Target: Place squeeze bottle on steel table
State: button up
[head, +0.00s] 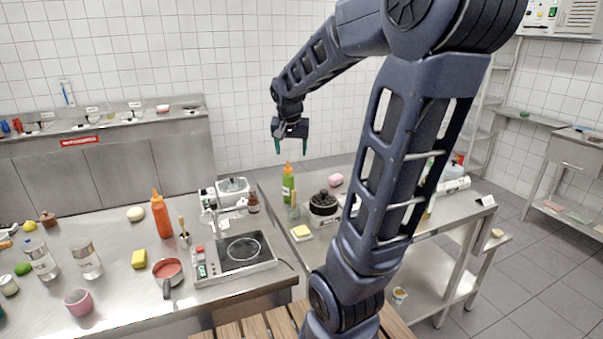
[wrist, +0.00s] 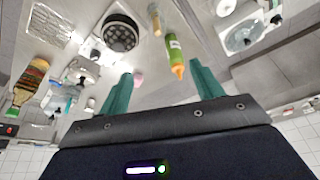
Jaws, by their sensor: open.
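A green squeeze bottle (head: 288,185) with an orange tip stands upright near the left end of the right-hand steel table (head: 375,255). An orange squeeze bottle (head: 160,215) stands upright on the left steel counter (head: 120,270). My gripper (head: 291,150) is open and empty, fingers pointing down, above the green bottle and apart from it. In the wrist view, the green bottle (wrist: 173,48) appears beyond the gap between my fingertips (wrist: 161,70), its orange tip towards me.
A cooking plate (head: 238,252), a red-filled pan (head: 168,272) and a pink cup (head: 78,301) occupy the left counter. My arm hides part of the right table.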

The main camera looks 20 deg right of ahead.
jog(key=s+a+n, duration=0.2)
jog(key=s, duration=0.7)
jog(key=s+a+n+t+y, duration=0.1)
jog(key=s+a+n, duration=0.1)
jog(key=s, duration=0.7)
jog(key=shift+s+r+n+y, duration=0.3)
jog(key=shift+s+n, duration=0.1)
jog(key=shift+n, duration=0.4)
